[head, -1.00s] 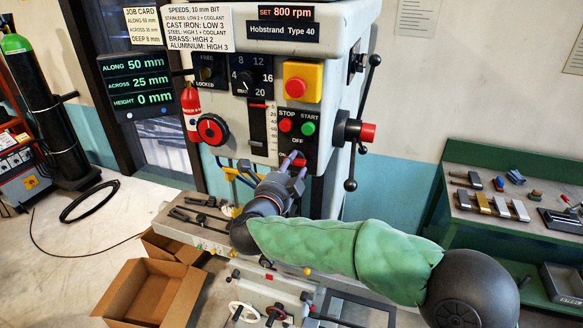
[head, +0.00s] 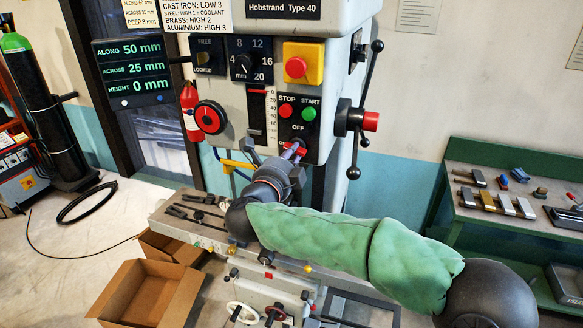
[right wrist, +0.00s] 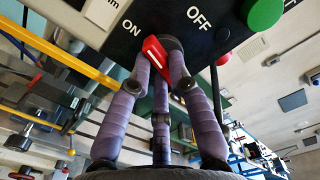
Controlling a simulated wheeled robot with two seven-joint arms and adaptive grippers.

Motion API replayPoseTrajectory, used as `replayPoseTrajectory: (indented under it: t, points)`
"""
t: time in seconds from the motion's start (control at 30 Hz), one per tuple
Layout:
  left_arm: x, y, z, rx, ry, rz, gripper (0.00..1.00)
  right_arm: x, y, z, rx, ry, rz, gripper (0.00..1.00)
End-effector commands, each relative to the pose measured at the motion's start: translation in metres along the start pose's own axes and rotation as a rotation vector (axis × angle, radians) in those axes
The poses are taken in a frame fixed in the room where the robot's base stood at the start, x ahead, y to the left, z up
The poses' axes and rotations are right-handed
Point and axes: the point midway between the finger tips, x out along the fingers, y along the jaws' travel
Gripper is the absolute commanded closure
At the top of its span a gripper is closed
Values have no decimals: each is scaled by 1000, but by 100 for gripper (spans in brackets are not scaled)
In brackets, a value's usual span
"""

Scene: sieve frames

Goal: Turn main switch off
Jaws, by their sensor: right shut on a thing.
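The red main switch handle (right wrist: 158,55) sits on the drill's dark panel, below the OFF label (head: 298,127). My right gripper (right wrist: 160,75) is shut on this handle, with purple fingers on both sides of it. In the right wrist view the handle is slanted, its upper end towards the ON label (right wrist: 131,27); the OFF label is up and to the right. In the head view my right gripper (head: 292,150) reaches the panel's lower edge and mostly hides the handle. My left gripper is not in view.
The red STOP button (head: 286,111) and green START button (head: 310,114) are just above the gripper. A yellow box with a red button (head: 296,67) is higher. A black lever handle (head: 368,95) stands out at right. The drill table (head: 180,222) lies below.

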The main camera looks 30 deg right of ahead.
Motion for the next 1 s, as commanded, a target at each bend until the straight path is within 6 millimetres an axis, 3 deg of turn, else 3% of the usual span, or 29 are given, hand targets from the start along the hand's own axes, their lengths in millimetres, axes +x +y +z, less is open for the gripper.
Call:
replayPoseTrajectory:
  t: [0.03, 0.1, 1.0]
  points:
    - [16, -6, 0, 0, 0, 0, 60, 0, 8, -2, 41, -1, 0, 100]
    - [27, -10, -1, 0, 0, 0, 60, 0, 8, -1, 102, -1, 0, 100]
    - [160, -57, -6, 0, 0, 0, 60, 0, 6, 3, 934, 1, 3, 100]
